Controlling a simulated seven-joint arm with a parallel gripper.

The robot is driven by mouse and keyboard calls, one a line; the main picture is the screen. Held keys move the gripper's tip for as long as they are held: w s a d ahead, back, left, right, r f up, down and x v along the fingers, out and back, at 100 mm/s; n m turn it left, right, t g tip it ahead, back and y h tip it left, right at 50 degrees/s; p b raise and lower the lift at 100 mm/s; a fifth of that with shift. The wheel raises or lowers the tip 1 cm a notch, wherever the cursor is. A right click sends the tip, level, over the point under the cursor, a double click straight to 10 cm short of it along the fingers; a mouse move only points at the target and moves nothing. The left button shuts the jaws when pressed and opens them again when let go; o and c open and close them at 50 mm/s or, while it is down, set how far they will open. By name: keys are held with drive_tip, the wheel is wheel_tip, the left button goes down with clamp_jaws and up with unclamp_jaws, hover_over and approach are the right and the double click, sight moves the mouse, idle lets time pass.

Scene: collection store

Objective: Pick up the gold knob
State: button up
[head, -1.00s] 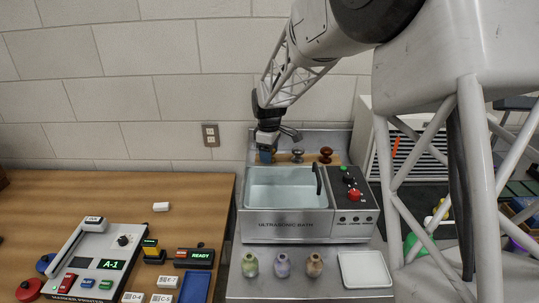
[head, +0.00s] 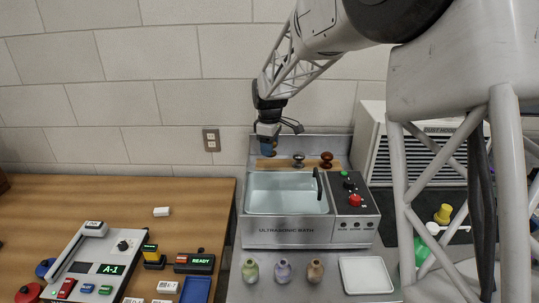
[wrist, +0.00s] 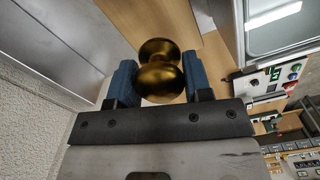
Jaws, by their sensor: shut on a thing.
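The gold knob (wrist: 160,72) shows in the wrist view between the two blue finger pads of my gripper (wrist: 160,84). The pads close on it from both sides. In the head view my gripper (head: 268,152) is above the left end of the wooden strip (head: 280,166) behind the bath's basin. The knob is hidden by the fingers there. I cannot tell whether it is clear of the strip.
The ultrasonic bath's basin (head: 286,210) is in front. Three small vases (head: 283,271) and a white tray (head: 366,276) stand nearer. The wall is close behind.

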drive_tip(key=shift+r, duration=2.75)
